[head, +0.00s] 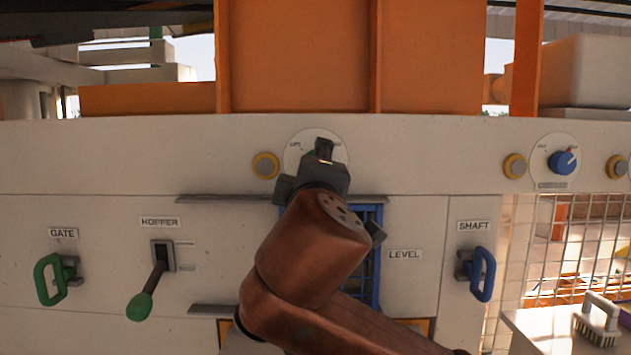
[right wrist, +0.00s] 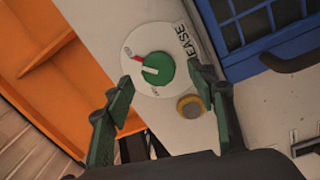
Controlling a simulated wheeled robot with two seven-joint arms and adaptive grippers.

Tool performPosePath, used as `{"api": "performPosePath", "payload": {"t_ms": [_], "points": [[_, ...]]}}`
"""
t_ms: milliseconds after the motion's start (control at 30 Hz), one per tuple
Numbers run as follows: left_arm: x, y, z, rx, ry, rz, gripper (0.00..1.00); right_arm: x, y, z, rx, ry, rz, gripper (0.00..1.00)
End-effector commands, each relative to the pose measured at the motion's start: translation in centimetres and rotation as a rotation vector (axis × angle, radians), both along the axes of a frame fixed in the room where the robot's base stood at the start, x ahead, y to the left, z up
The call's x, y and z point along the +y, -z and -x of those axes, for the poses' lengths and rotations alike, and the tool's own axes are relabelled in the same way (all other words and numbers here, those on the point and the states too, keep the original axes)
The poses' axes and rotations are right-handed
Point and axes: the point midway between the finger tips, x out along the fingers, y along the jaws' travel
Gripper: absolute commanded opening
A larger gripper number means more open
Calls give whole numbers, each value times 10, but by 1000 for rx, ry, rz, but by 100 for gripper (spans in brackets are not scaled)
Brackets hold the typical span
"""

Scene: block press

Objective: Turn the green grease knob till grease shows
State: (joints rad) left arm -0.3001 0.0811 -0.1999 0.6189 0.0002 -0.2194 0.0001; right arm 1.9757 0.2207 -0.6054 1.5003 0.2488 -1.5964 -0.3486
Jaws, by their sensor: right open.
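The green grease knob (right wrist: 160,68) sits on a round white dial (right wrist: 183,52) in the right wrist view. The knob has a white pointer bar, and a red mark shows at its upper left. Part of the word GREASE shows on the dial's edge. My right gripper (right wrist: 161,78) is open, its two fingers on either side of the knob with gaps to it; I cannot tell how far off the panel they are. In the head view my right gripper (head: 323,150) covers most of the dial (head: 297,146). My left gripper is not in view.
A yellow-rimmed button (right wrist: 191,106) sits beside the dial. Lower on the panel are a green GATE handle (head: 45,280), a HOPPER lever (head: 148,290) and a blue SHAFT handle (head: 484,275). A blue knob (head: 563,162) is at the right. A blue grille (head: 372,275) is behind my arm.

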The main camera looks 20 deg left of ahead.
Motion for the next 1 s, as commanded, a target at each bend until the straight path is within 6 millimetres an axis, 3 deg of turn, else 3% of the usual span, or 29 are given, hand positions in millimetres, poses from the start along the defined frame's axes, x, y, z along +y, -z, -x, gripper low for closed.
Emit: {"api": "performPosePath", "payload": {"t_ms": [200, 400, 600, 1000], "points": [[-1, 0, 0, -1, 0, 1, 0, -12, 4, 46, -3, -3, 0, 52], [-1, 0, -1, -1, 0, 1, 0, -20, 7, 74, -1, -2, 0, 52], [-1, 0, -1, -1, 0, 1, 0, -23, 8, 83, 0, 0, 0, 52], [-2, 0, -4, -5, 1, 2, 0, -24, 8, 83, 1, 2, 0, 52]]}}
